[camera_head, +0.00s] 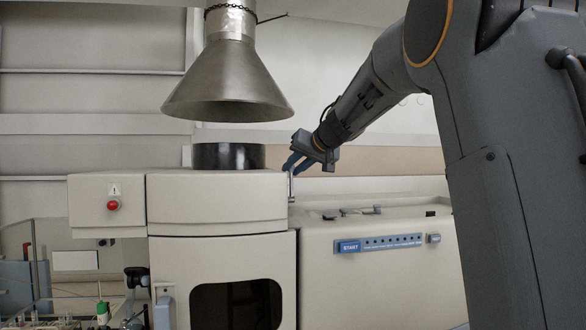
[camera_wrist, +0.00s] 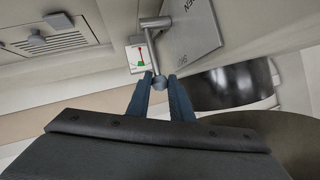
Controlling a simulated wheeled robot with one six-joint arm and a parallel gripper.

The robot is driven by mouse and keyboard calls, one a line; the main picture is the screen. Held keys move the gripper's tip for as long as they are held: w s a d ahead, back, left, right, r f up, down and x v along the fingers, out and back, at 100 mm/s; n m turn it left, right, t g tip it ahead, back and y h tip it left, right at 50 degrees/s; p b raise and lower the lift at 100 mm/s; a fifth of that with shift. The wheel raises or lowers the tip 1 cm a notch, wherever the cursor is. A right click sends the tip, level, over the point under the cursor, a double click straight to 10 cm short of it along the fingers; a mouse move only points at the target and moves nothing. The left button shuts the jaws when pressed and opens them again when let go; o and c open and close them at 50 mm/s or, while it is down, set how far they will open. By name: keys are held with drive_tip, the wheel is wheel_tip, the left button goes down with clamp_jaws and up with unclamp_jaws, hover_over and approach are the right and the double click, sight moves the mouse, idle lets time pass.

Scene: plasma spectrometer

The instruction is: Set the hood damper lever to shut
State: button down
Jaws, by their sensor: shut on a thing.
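The lever (camera_wrist: 151,48) is a grey metal rod with a round knob (camera_wrist: 159,83), seen in the wrist view beside a small white label (camera_wrist: 140,56) with a red and green mark. In the wrist view my gripper (camera_wrist: 160,84) has its two blue fingers closed on either side of the knob. In the head view my gripper (camera_head: 288,165) reaches in from the right to the upper right edge of the cream cabinet, where a thin upright rod (camera_head: 291,186) shows. The exact lever position is hard to read.
A metal hood (camera_head: 228,80) hangs above a dark round collar (camera_head: 228,156) on the cabinet (camera_head: 215,200), left of my gripper. A lower unit (camera_head: 380,270) with a blue START button (camera_head: 348,246) stands to the right. A red button (camera_head: 113,205) is at the left.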

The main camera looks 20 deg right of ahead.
idle(0.3)
drive_tip(key=c, duration=1.8)
unclamp_jaws()
drive_tip(key=shift+w, duration=0.1)
drive_tip(key=shift+c, duration=0.2)
drive_tip(key=b+v, duration=0.1)
drive_tip(key=v, duration=0.7)
drive_tip(key=shift+b, duration=0.35)
drive_tip(key=shift+w, duration=0.1)
